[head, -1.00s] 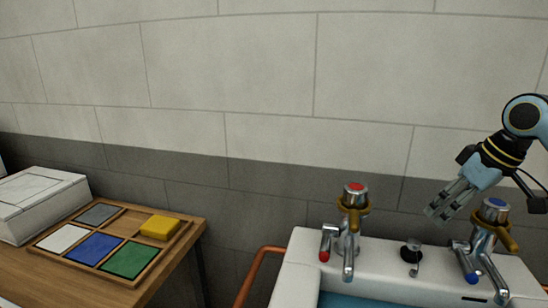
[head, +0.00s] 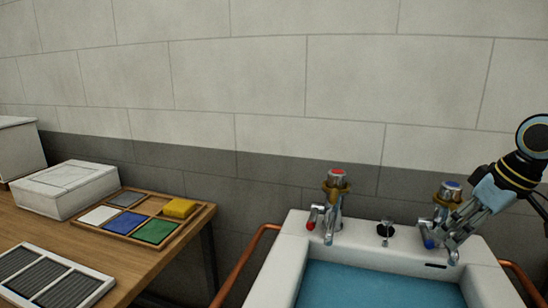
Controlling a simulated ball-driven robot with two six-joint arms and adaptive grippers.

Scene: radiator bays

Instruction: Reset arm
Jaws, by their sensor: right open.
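My right gripper (head: 454,226) comes in from the right and hangs over the back right of the sink. It is open with nothing between its fingers. In the picture its fingers overlap the blue-marked tap (head: 450,190) and hide part of it; I cannot tell whether they touch it. The arm's blue and black wrist with yellow rings (head: 515,172) is at the right edge. My left gripper is not in view.
The white sink (head: 262,280) holds blue water. A red-marked tap (head: 337,185) and a black plug (head: 385,229) stand on its back ledge. A copper rail (head: 238,266) runs left of it. The wooden table (head: 150,262) bears a tray of coloured squares (head: 193,233) and a white box (head: 66,190).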

